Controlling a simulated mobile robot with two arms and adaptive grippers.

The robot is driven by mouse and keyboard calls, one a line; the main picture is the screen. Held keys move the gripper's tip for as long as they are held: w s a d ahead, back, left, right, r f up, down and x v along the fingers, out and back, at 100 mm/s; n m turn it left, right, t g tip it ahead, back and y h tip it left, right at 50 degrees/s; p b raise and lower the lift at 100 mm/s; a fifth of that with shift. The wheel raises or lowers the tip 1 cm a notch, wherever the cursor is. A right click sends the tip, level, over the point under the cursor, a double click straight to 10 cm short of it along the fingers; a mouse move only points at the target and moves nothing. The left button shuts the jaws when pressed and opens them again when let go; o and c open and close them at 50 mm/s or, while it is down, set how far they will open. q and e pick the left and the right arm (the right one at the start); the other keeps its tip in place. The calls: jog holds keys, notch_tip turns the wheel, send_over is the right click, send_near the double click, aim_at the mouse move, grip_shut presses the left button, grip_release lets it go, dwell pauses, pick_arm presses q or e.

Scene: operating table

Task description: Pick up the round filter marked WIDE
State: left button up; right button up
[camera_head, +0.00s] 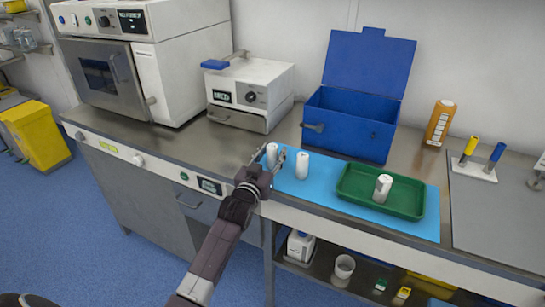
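Three small white cylinders stand upright, and no marking is legible on any, so I cannot tell which is the round filter marked WIDE. One cylinder (272,152) is at the left end of the blue mat (330,207). A second cylinder (302,165) stands just right of it on the mat. A third cylinder (383,188) stands in the green tray (350,190). My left gripper (269,156) is at the leftmost cylinder, its fingers spread to either side of it in the picture. Contact is not clear. My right gripper is not in view.
A blue open-lidded box (350,130) stands behind the mat. A white device (250,90) and a larger oven-like unit (140,60) are at the left. An orange container (440,123) and a stand with yellow and blue handles (476,172) are at the right.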

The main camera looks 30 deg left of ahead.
pick_arm(q)
jog(key=c, duration=0.8)
grip_shut()
jog(key=shift+r, duration=0.1)
